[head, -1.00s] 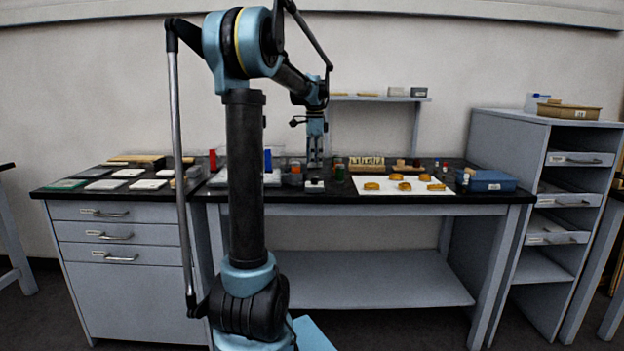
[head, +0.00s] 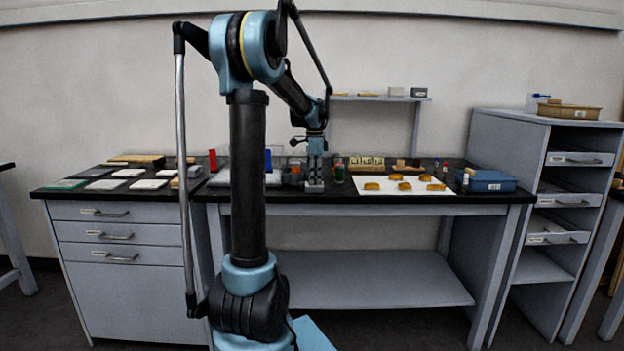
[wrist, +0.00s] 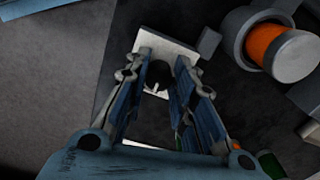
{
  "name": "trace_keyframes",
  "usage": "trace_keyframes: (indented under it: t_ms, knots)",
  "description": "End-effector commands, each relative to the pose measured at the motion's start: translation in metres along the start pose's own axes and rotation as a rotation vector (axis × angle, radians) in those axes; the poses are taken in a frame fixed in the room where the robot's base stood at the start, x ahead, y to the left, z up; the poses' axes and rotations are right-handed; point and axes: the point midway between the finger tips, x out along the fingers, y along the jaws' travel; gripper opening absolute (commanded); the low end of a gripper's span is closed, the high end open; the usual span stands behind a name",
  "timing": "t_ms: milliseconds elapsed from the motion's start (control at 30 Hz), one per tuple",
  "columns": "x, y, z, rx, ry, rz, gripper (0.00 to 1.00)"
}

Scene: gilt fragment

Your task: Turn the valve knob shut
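The valve is a dark round knob (wrist: 159,72) with a short pale mark, on a light plate (wrist: 166,42) in the wrist view. My gripper (wrist: 161,80) has its two blue-lined fingers apart, one on each side of the knob. I cannot tell whether either finger touches it. In the head view my gripper (head: 314,182) points straight down at the small light valve block on the dark bench, and it hides the knob there.
A grey cylinder with an orange band (wrist: 265,45) stands right of the plate in the wrist view. In the head view a dark green jar (head: 339,174) stands close right of my gripper. A white sheet with several amber pieces (head: 415,193) lies farther right.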

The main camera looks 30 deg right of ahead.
Motion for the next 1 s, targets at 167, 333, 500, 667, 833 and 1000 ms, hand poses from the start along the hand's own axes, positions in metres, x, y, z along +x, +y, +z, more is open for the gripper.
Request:
trace_keyframes:
  t_ms: [167,333,500,667,833,1000]
  knots:
    - [-0.0003,-0.0002,0.0043,-0.002,-0.001,-0.004,0.00]
    - [-0.0005,-0.0021,0.0030,-0.015,-0.001,-0.004,0.00]
    - [-0.0006,-0.0030,0.0029,-0.067,-0.001,-0.005,0.00]
    - [-0.0008,-0.0035,0.0027,-0.165,0.000,-0.007,0.00]
    - [-0.0010,-0.0039,0.0026,-0.311,0.002,-0.008,0.00]
    - [-0.0011,-0.0042,0.0026,-0.473,0.004,-0.009,0.00]
